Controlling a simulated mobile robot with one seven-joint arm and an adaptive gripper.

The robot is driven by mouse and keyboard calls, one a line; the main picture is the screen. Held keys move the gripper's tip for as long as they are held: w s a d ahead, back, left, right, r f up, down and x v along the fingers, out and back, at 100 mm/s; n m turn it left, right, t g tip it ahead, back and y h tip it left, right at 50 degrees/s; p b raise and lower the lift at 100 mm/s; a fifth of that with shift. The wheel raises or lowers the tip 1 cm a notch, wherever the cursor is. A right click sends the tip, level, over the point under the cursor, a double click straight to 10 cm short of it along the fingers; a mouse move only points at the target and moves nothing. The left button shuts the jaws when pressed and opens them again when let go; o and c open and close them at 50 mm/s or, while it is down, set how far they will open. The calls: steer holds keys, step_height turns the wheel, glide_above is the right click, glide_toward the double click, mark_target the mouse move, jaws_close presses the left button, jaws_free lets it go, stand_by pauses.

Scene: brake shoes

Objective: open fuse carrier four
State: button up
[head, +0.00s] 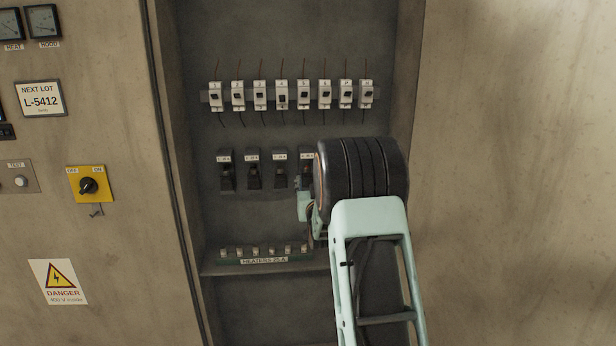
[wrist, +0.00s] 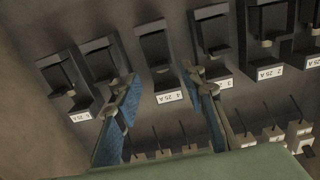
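Fuse carrier four (wrist: 154,47) is a black block with a white label reading 4, 25 A (wrist: 169,97) in the wrist view. In the head view the carrier (head: 306,170) is the fourth from the left, partly hidden by my gripper (head: 301,187). In the wrist view my gripper (wrist: 163,82) is open, with blue-padded fingers spread on either side of carrier four's label. Nothing is between the fingers in their grasp. The left finger covers carrier five's label, and the right finger overlaps the edge of carrier three (wrist: 212,45). I cannot tell whether the fingertips touch anything.
A row of white breakers (head: 282,95) is above the carriers. A terminal strip labelled HEATERS 25 A (head: 264,259) is below. The cabinet's right wall (head: 408,85) is near my wrist.

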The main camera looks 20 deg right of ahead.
mark_target(308, 177)
steer(key=shift+x, duration=2.65)
steer(key=shift+c, duration=0.4)
steer(key=c, duration=0.9)
